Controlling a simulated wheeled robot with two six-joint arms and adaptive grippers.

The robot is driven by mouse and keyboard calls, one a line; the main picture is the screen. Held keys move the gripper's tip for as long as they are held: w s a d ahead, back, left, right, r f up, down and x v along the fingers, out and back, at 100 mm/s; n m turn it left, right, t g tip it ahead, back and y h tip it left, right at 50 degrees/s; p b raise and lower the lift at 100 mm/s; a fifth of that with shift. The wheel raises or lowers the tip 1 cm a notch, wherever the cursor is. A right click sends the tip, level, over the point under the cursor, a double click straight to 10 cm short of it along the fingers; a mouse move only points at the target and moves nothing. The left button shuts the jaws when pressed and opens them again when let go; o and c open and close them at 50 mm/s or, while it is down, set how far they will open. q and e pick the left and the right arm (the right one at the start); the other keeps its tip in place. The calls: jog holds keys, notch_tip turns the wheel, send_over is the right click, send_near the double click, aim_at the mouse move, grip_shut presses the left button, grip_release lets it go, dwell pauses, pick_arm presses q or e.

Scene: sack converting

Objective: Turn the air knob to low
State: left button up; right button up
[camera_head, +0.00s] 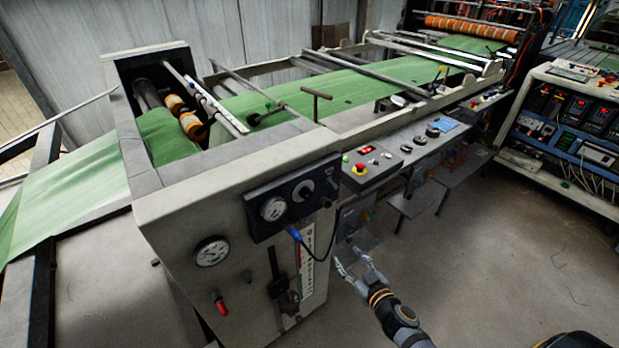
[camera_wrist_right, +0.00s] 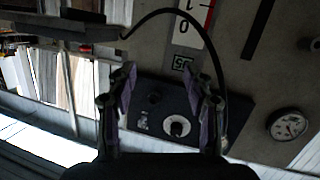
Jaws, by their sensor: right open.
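A dark control panel (camera_head: 291,204) sits on the front of the pale machine.
A pressure gauge (camera_head: 211,251) and a red-handled valve (camera_head: 220,303) are lower left. A control box with a red button (camera_head: 360,168) stands to the right. The floor (camera_head: 480,270) at right is clear.

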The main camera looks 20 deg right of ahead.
aim_at(309, 196)
jog(key=a+r+n+t+y+p, duration=0.1)
jog(key=a+r+y+p, duration=0.15)
jog(key=r, duration=0.65)
jog(key=a+r+n+t+y+p, duration=0.1)
jog(key=a+r, duration=0.2)
jog(key=r, duration=0.5)
jog(key=x, duration=0.3)
jog(key=p+x, duration=0.1)
jog(key=x, duration=0.3)
jog(key=p+x, duration=0.1)
jog(key=x, duration=0.2)
jog(key=shift+w+a+r, duration=0.15)
jog(key=shift+w+r, duration=0.15)
pick_arm(q)
notch_tip(309, 196, up, 8)
jog(key=s, duration=0.1)
pick_arm(e)
grip_shut()
